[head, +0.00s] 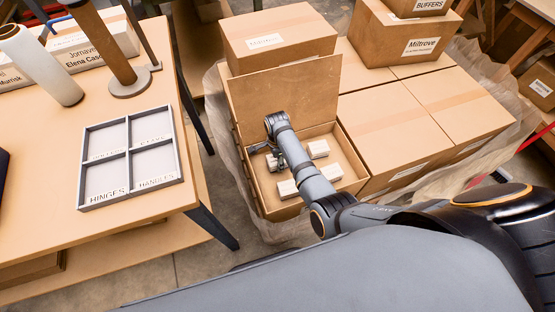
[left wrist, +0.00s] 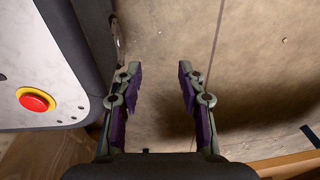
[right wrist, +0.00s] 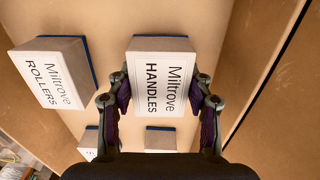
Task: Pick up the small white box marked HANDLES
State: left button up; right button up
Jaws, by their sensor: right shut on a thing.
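The small white box marked HANDLES (right wrist: 165,72) is between the fingers of my right gripper (right wrist: 162,92) in the right wrist view. The fingers are shut on its sides, and its label faces the camera. In the head view my right gripper (head: 274,158) reaches down into an open carton (head: 262,200), and my arm hides part of the inside. I cannot tell whether the box touches the carton's bottom. My left gripper (left wrist: 157,78) is open and empty above bare floor in the left wrist view; it is outside the head view.
A white box marked ROLLERS (right wrist: 52,72) stands left of the held box, with two more boxes partly hidden below. The carton's raised flap (head: 285,97) stands behind my gripper. Closed cartons (head: 385,135) adjoin it. A four-part labelled tray (head: 181,150) lies on the table at left.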

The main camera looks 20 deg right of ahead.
jog(key=r+p, duration=0.4)
jog(key=shift+s+r, duration=0.1)
jog(key=shift+s, duration=0.2)
jog(key=s+r+p, duration=0.7)
jog(key=s+p, duration=0.6)
jog(key=p, duration=0.6)
jog(key=shift+s+r, duration=0.15)
jog(key=shift+r, duration=0.25)
